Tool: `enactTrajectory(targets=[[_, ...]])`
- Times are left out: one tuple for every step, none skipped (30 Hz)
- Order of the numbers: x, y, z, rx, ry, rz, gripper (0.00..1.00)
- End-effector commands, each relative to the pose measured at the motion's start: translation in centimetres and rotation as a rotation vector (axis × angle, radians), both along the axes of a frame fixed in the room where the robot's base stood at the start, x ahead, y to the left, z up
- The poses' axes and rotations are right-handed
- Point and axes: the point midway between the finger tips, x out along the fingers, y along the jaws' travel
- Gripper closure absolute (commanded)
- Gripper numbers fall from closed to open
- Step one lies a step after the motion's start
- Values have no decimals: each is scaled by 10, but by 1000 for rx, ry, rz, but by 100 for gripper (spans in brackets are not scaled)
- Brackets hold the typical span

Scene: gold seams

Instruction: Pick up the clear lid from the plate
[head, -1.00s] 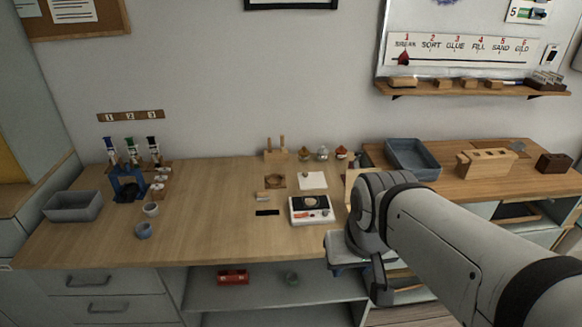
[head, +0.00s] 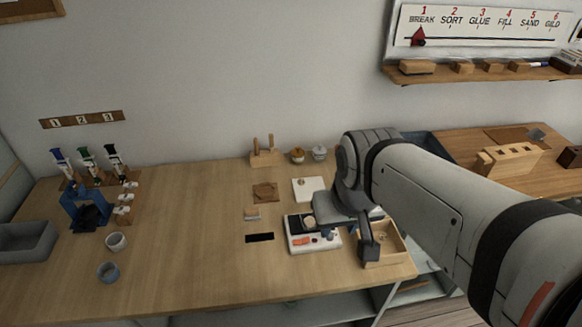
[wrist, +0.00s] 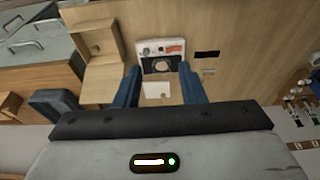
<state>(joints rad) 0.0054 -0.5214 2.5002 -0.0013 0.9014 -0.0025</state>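A white device (head: 298,247) with a dark plate (head: 295,225) on top stands on the wooden bench. It also shows in the wrist view (wrist: 148,48). A small pale round thing (head: 309,222) lies on the dark plate and shows in the wrist view (wrist: 162,68); it may be the clear lid, but it is too small to tell. My gripper (wrist: 159,75) is open and empty, its two blue fingers apart on either side of the device in the wrist view.
A wooden tray (head: 398,250) lies right of the device. A white square (head: 302,190) and a wooden peg stand (head: 266,157) are behind it. A black strip (head: 259,238) lies left. Cups (head: 116,242) stand farther left, with clear bench between.

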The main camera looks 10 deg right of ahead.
Motion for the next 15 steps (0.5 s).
enactTrajectory(targets=[[0,0,0,0,0,0,64],[0,0,0,0,0,0,63],[0,0,0,0,0,0,60],[1,0,-1,0,0,0,57],[3,0,-3,0,1,1,55],[7,0,-6,1,2,1,51],[12,0,-9,0,2,2,49],[18,0,-13,1,1,3,46],[27,-3,-20,1,2,0,43],[37,-4,-26,2,0,0,41],[46,-5,-33,3,0,1,38],[61,-5,-43,3,-3,4,35],[73,-5,-51,3,-3,7,33],[84,-5,-60,4,-5,9,30],[100,-5,-71,4,-9,12,27]])
